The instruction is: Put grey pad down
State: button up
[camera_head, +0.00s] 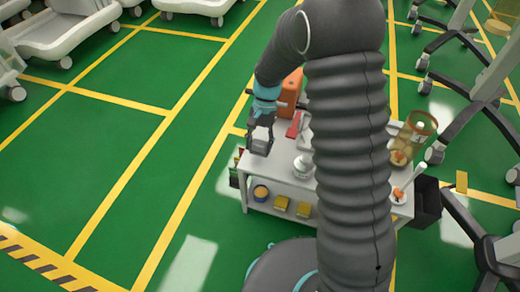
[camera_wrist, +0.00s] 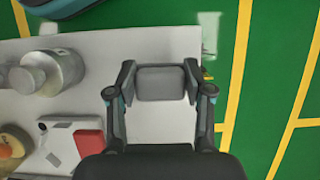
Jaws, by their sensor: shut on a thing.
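The grey pad (camera_wrist: 160,83) sits between the two fingers of my gripper (camera_wrist: 160,82) in the wrist view. My gripper is shut on its two sides. In the head view my gripper (camera_head: 262,137) is over the left end of the white cart top (camera_head: 258,171). The cart top also shows in the wrist view (camera_wrist: 165,45), behind the pad. I cannot tell whether the pad touches the surface or is held just above it.
Metal containers (camera_wrist: 52,71) stand on the cart top, with a red block (camera_wrist: 89,142) nearby. An orange box (camera_head: 290,92) stands at the back and an amber container (camera_head: 418,124) at the right. The cart top near the pad is clear.

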aim_at(259, 151)
jog(key=shift+f, duration=1.45)
jog(key=shift+f, duration=0.2)
jog(key=o, duration=1.1)
jog(key=shift+r, duration=0.1)
jog(key=v, duration=1.2)
jog(key=s+d+r+t, duration=0.2)
jog(key=s+d+r, duration=0.2)
jog(key=r, duration=0.4)
jog(key=s+d+r+n+t, duration=0.1)
jog(key=s+d+r+t, duration=0.1)
jog(key=s, duration=0.5)
jog(key=s+d+r+n+t+h, duration=0.1)
jog(key=s+d+r+t, duration=0.2)
jog(key=s, duration=0.4)
jog(key=s+d+r+n+t, duration=0.2)
jog(key=s+d+r+t, duration=0.1)
jog(key=s, duration=0.4)
jog(key=shift+d+r+h+p, duration=0.3)
jog(key=shift+d+r+p, duration=0.1)
jog(key=shift+d, duration=0.25)
